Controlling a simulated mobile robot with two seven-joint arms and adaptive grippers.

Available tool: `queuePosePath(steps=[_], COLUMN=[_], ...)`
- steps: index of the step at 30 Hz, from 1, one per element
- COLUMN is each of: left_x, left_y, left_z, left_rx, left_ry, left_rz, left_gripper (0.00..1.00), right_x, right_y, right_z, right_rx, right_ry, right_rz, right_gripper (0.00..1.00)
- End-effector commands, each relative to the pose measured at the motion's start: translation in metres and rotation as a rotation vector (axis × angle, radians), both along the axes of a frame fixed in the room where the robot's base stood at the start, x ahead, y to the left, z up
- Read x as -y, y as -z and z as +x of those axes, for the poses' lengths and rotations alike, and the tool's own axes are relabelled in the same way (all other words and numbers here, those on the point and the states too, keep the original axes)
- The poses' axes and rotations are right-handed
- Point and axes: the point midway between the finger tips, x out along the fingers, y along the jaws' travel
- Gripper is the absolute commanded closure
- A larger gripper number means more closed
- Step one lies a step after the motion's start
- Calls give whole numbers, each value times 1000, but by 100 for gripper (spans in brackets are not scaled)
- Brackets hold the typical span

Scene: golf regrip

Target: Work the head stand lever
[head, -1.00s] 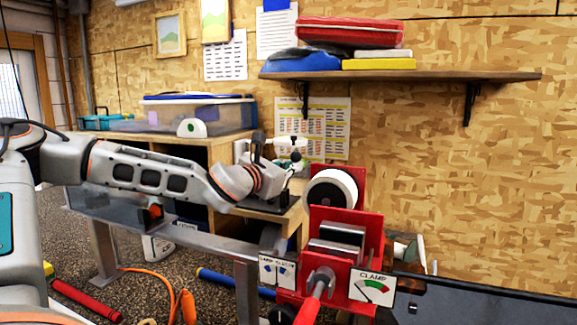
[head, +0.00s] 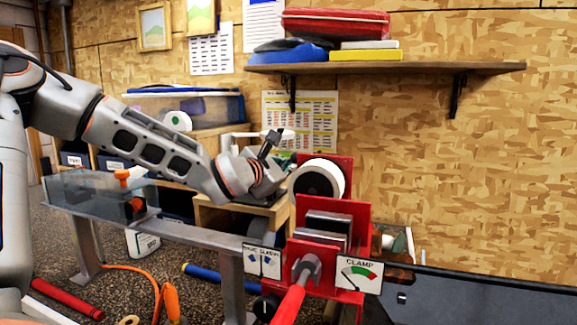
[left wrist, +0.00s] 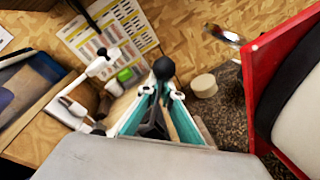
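My left gripper (head: 272,142) is beside the small wooden bench, behind the red clamp machine in the head view. In the left wrist view my left gripper (left wrist: 163,92) shows its teal fingers drawn together around a dark stem. A black ball knob (left wrist: 163,68), apparently the top of the head stand lever, stands just past the fingertips. The lever's foot is hidden behind the fingers. A white stand-like device (left wrist: 98,68) is left of the fingers, next to a green-topped container (left wrist: 124,75). My right gripper is not in view.
The red clamp machine (head: 357,215) with a white roll (head: 317,180) stands close to the right of my left gripper. A shelf (head: 390,68) hangs above. A wall chart (head: 318,110) is behind. Hoses and a red tube (head: 66,299) lie on the floor.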

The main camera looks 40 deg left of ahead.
Motion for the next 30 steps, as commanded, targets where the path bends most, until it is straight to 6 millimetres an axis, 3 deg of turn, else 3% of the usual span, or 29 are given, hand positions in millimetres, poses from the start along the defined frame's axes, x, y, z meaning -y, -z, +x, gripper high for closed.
queuePosePath(steps=[1,5,8,21,30], left_x=[2,2,2,2,8], left_y=[-9,-9,-9,-4,-10], left_z=[1,1,1,-4,-44], left_rx=[15,15,15,6,7], left_ry=[5,5,5,2,4], left_rz=[8,7,7,1,1], left_gripper=[100,100,78,78,78], right_x=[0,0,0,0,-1], right_y=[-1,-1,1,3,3], right_z=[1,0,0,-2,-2], right_rx=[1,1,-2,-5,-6], right_ry=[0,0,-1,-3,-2], right_rz=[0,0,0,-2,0], right_gripper=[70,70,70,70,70])
